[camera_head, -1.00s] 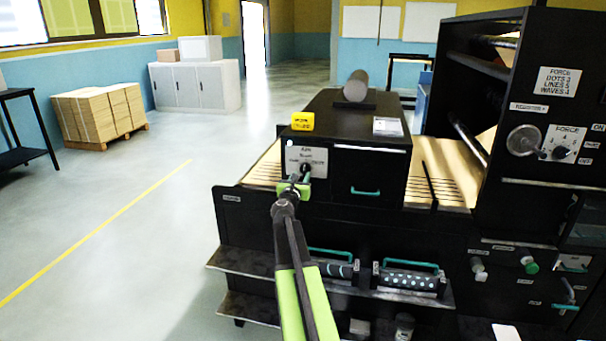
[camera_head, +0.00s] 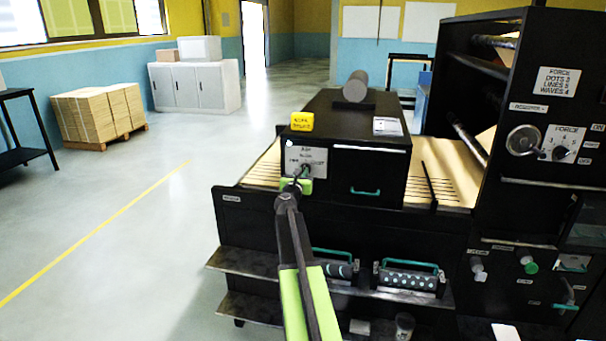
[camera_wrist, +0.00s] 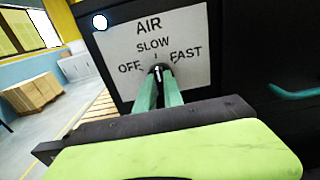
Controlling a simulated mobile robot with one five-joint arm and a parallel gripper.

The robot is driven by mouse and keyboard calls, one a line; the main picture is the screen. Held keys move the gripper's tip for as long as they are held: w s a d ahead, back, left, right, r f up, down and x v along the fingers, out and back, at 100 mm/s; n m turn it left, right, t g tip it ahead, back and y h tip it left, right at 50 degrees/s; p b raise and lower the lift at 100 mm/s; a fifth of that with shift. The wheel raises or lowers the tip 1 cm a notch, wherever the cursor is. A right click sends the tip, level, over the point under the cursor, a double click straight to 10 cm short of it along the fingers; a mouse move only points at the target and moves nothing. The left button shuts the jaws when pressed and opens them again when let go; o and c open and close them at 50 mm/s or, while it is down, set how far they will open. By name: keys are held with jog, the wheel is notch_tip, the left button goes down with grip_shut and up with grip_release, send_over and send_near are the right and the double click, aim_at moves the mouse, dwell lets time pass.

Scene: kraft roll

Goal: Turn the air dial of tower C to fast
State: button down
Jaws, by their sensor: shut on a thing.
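The air dial (camera_wrist: 158,70) is a small dark knob on a pale panel (camera_wrist: 190,33) lettered AIR, with OFF at left, SLOW above and FAST at right. In the wrist view its light mark points roughly up, towards SLOW. My gripper (camera_wrist: 159,80) is shut on the dial, with its two teal fingers on either side; they hide its lower part. In the head view, the same panel (camera_head: 317,157) is on the front left of a black cabinet (camera_head: 370,170), and my gripper (camera_head: 303,176) reaches it from below. I see no tower letter there.
A teal handle (camera_head: 365,192) is on the cabinet front, right of the panel. A yellow block (camera_head: 302,121) and a grey roll (camera_head: 356,87) are on top. Below, patterned rollers (camera_head: 408,279) lie on a shelf.

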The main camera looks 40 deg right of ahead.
jog(key=shift+m, duration=0.4)
jog(key=m, duration=1.1)
jog(key=shift+s+d+f, duration=0.1)
jog(key=shift+s, duration=0.05)
dwell(0.4)
jog(key=c, duration=1.5)
grip_release()
jog(key=shift+o, duration=0.2)
